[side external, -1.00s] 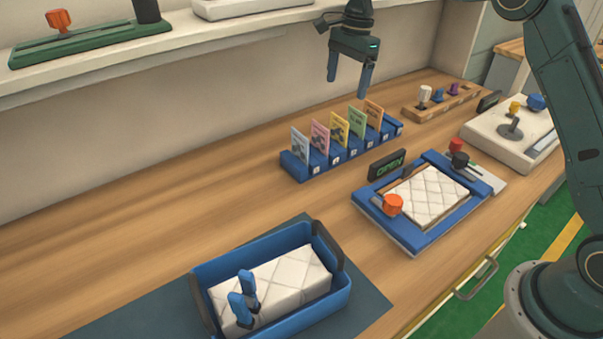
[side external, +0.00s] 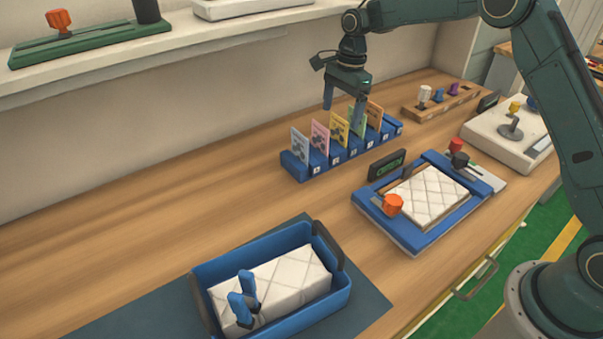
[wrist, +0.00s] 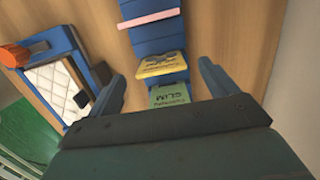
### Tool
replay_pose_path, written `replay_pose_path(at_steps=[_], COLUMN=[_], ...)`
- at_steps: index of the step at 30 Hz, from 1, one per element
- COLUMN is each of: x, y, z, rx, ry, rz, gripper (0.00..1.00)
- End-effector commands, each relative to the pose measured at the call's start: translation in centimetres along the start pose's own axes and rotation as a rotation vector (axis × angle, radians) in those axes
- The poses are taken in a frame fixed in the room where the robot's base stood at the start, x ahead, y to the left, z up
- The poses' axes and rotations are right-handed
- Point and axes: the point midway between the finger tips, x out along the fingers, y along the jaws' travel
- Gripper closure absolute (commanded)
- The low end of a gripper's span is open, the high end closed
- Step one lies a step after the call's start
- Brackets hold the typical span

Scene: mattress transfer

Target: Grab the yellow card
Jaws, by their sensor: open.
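The yellow card (side external: 339,128) stands upright in a blue rack, third from the left in the side view, between the pink card (side external: 320,134) and the green card (side external: 357,120). My gripper (side external: 342,112) is open, pointing down over the rack near the yellow and green cards. In the wrist view the yellow card (wrist: 162,65) lies ahead of my open fingers, and the green card (wrist: 168,95) is between them, nearer the palm. My gripper (wrist: 162,80) holds nothing. Whether a finger touches a card cannot be told.
The blue rack (side external: 300,173) also holds a pale blue card (side external: 300,145) and an orange card (side external: 375,114). A blue frame (side external: 418,247) with a quilted pad and a dark sign (side external: 387,165) stand at right front. A blue bin (side external: 335,300) is in front. The left table is clear.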

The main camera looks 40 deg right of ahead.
Motion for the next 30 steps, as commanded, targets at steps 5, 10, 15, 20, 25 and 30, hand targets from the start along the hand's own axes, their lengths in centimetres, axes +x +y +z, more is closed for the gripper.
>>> replay_pose_path(at_steps=[5, 10, 15, 20, 25, 30], x=[1.9, 3.8, 4.7, 4.7, 4.7, 4.7], y=[0.0, 0.0, -0.1, -0.1, -0.1, -0.1], z=[-0.1, -0.1, -0.1, -0.1, -0.1, -0.1], rx=[0.001, 0.001, 0.000, 0.000, 0.000, 0.000], ry=[0.000, 0.000, 0.000, 0.000, 0.000, 0.000], rz=[0.004, 0.003, 0.001, 0.000, 0.000, 0.000], gripper=[0.15, 0.15, 0.15, 0.15, 0.15, 0.17])
